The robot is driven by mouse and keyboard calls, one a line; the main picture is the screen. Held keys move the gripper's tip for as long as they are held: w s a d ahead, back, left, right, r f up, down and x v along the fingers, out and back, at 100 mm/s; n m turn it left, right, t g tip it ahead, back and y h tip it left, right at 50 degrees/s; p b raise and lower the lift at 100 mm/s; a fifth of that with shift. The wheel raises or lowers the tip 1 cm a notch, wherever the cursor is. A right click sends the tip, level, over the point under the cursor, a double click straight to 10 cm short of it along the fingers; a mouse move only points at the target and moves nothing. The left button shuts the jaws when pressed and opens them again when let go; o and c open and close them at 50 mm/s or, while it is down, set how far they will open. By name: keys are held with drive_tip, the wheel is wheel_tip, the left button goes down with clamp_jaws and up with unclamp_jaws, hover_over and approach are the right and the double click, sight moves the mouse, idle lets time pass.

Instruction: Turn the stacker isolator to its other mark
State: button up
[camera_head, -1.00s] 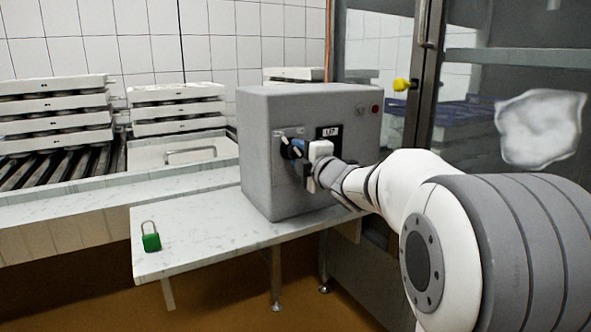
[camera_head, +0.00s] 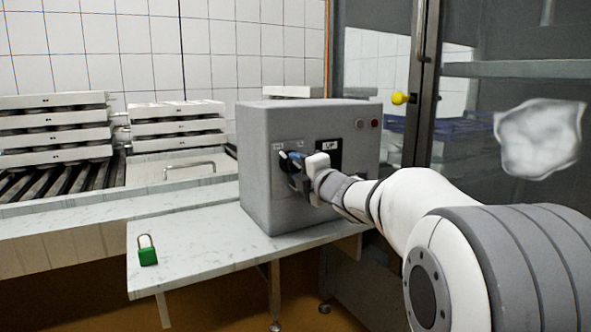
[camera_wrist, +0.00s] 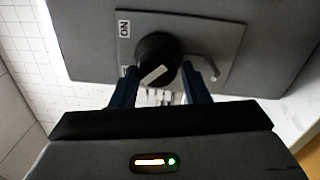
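The stacker isolator is a black round knob (camera_wrist: 158,58) with a white bar, on a plate (camera_wrist: 212,45) on the front of a grey cabinet (camera_head: 262,195). In the wrist view an ON label (camera_wrist: 124,28) sits at the plate's upper left; a second label lower down is partly hidden. The white bar lies at a slant on the knob's lower part, away from ON. My gripper (camera_wrist: 160,82) is open, its two blue fingers apart at either side of the knob's lower edge. I cannot tell whether they touch it. In the head view my gripper (camera_head: 293,161) is at the knob.
Stacked white moulds (camera_head: 52,131) are behind. The cabinet also has a red button (camera_head: 374,124) and a dark label plate. A glass door with a metal frame (camera_head: 425,80) is at right.

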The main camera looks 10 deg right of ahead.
drive_tip(key=o, duration=0.4)
drive_tip(key=shift+r, duration=0.1)
drive_tip(key=p+v, duration=0.2)
drive_tip(key=v, duration=0.5)
drive_tip(key=shift+s+d, duration=0.15)
drive_tip(key=shift+s, duration=0.2)
